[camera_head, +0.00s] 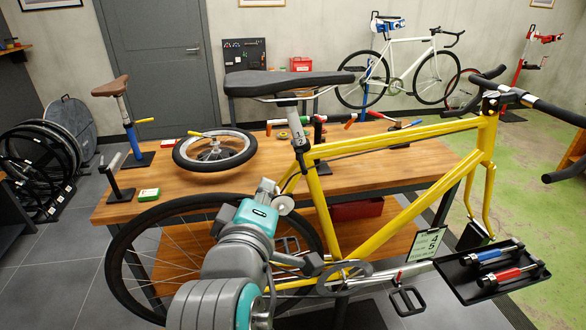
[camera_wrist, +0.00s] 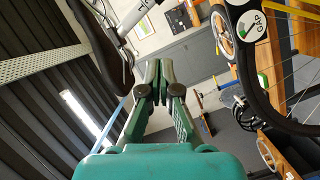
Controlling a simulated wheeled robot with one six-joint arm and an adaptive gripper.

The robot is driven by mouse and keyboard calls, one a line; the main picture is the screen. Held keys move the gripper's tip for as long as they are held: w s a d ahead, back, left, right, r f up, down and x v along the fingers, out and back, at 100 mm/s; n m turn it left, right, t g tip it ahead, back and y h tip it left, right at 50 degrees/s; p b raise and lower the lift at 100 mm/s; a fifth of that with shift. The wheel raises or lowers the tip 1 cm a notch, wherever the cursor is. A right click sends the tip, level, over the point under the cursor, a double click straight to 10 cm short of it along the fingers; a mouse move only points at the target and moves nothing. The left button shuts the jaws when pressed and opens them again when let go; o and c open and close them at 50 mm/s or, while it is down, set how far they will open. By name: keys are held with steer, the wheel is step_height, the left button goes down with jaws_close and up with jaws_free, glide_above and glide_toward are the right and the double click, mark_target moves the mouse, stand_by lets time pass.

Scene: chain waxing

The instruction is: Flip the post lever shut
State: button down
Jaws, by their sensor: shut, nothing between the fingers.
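A blue post (camera_head: 132,140) with a brown saddle (camera_head: 112,87) on top stands at the left of the bench. A yellow lever (camera_head: 145,120) sticks out to its right, nearly level. The yellow bike's seat post (camera_head: 294,115) enters its frame beneath a black saddle (camera_head: 285,83); any lever at that clamp is too small to tell. My gripper (camera_wrist: 153,75) is shut and empty in the wrist view, its fingertips together and apart from any lever. In the head view, my arm covers part of the bike's rear wheel, and my fingers are hard to make out there.
The yellow bike (camera_head: 390,145) stands in front of the wooden bench (camera_head: 250,180). A small wheel (camera_head: 215,150) and a black stand (camera_head: 120,180) are on the bench. A black tray (camera_head: 475,292) holds tools at the lower right. Green floor is open at the right.

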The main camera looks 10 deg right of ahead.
mark_target(302, 162)
steer(key=shift+r, duration=0.15)
steer(key=w+d+f, duration=0.2)
steer(key=w+d, duration=0.4)
steer(key=w, duration=0.3)
steer(key=shift+d+f, duration=0.3)
steer(key=shift+f, duration=0.05)
